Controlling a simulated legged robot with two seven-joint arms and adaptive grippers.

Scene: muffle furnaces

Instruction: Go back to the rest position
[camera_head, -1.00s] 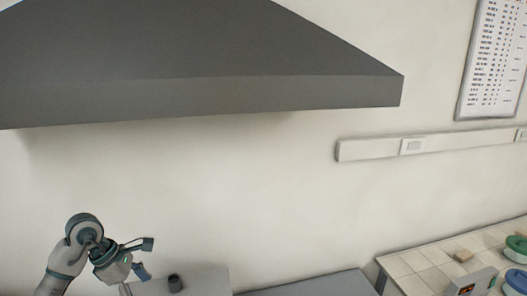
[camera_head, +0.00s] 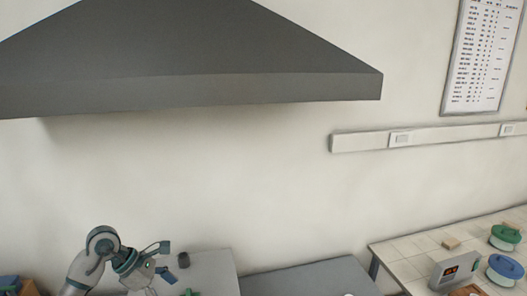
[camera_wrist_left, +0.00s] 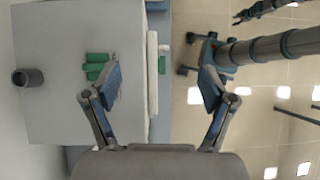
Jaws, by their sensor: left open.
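My left gripper (camera_head: 166,260) is at the lower left of the head view, with its two fingers spread apart. In the left wrist view its open fingers (camera_wrist_left: 160,82) frame empty space above the edge of a light grey box (camera_wrist_left: 55,115). Nothing is between the fingertips. In the wrist view, what looks like my right gripper (camera_wrist_left: 245,15) shows small and dark at the top right, too small to tell if it is open.
The box has a dark round pipe (camera_wrist_left: 27,77) and green parts (camera_wrist_left: 97,66). A grey hood (camera_head: 200,95) hangs above. A tiled bench (camera_head: 415,257) at right holds green and blue-lidded containers and a device with a red display (camera_head: 455,269).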

